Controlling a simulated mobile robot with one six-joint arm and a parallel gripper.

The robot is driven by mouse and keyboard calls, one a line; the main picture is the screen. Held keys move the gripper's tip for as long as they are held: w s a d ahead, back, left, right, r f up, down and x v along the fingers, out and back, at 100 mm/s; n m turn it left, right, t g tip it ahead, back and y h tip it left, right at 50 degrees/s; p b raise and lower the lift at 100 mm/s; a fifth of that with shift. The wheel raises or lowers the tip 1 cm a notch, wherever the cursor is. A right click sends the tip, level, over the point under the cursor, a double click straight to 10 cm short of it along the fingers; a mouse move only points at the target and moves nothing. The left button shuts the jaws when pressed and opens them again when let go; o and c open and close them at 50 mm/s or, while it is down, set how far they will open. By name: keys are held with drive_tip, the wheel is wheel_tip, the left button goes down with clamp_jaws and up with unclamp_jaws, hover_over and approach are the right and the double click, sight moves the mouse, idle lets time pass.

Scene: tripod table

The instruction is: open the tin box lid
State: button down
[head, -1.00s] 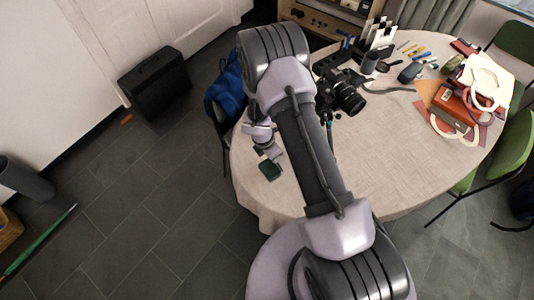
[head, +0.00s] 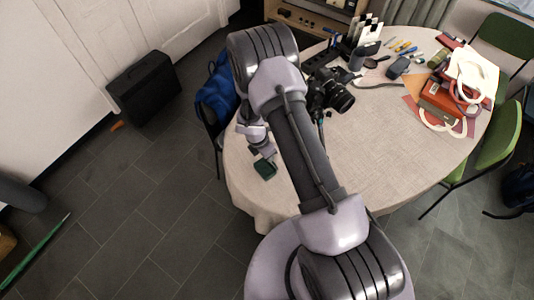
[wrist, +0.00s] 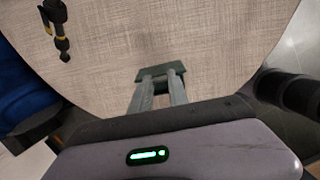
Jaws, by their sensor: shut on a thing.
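The tin box (head: 265,170) is a small dark green box on the near left part of the round table, close to the table's edge. My gripper (head: 262,156) reaches down to it from above, partly hidden behind my arm's links. In the wrist view, my gripper's two grey fingers (wrist: 160,82) reach a grey-green piece of the tin box (wrist: 177,69) and are shut on it. I cannot tell lid from body, or whether the lid is raised.
The table (head: 370,165) has bare cloth right of the box. A black camera (head: 332,92) stands behind my arm. A chair with blue cloth (head: 217,95) stands at the left edge.

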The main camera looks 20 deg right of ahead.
idle(0.4)
drive_tip(key=c, duration=1.2)
unclamp_jaws()
drive_tip(key=shift+c, duration=0.2)
drive_tip(key=p+v, duration=0.5)
drive_tip(key=v, duration=1.2)
drive_tip(key=shift+r, duration=0.25)
drive_tip(key=shift+a, duration=0.1)
drive_tip(key=shift+c, duration=0.2)
